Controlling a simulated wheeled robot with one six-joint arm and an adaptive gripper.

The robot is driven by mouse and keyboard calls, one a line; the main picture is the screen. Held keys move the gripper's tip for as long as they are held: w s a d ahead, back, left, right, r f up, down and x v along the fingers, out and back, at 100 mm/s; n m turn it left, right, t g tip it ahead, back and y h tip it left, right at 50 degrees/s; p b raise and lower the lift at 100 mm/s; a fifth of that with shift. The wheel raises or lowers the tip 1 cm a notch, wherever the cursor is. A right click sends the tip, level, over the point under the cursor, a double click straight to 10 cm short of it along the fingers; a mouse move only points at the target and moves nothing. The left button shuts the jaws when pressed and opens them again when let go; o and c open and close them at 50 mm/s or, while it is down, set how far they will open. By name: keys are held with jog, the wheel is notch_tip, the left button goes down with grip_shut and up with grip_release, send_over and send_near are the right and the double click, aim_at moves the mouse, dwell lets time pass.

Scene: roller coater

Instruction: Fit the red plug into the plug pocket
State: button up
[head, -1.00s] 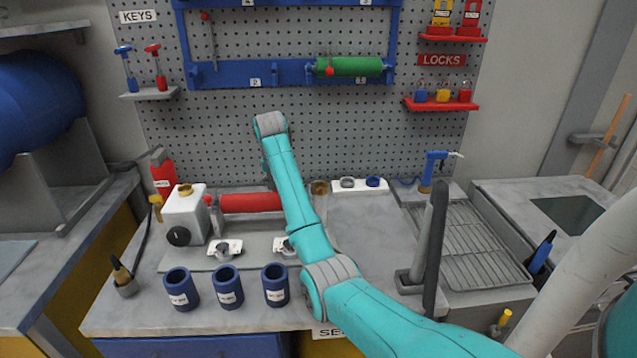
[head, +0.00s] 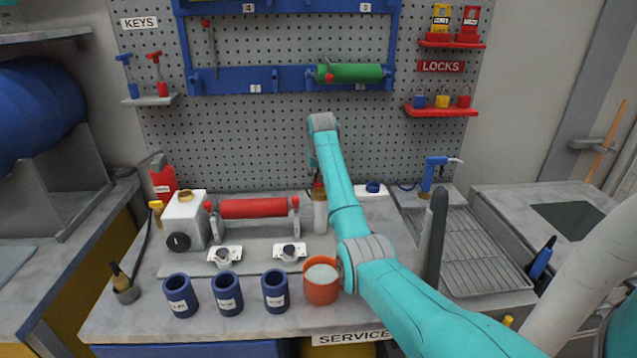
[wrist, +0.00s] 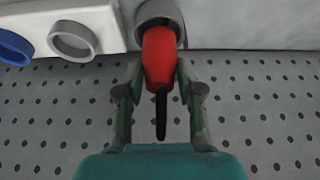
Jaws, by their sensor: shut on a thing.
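My gripper (wrist: 160,95) is shut on the red plug (wrist: 160,58), a rounded red piece with a thin dark stem toward me in the wrist view. The plug's far end overlaps the opening of a grey round cup (wrist: 170,9), which looks like the plug pocket. I cannot tell whether the end is inside or just in front of it. My arm hides the fingers there.
A white block with a blue ring (wrist: 12,45) and a pale ring (wrist: 72,40) stands beside the pocket. The red roller (head: 253,208) is to the left. Several blue cups (head: 228,293) and an orange pot (head: 321,284) line the bench front. The pegboard (head: 270,140) rises behind.

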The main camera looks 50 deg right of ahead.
jog(key=shift+f, duration=1.05)
jog(key=shift+f, duration=0.15)
jog(key=o, duration=1.2)
jog(key=v, duration=1.2)
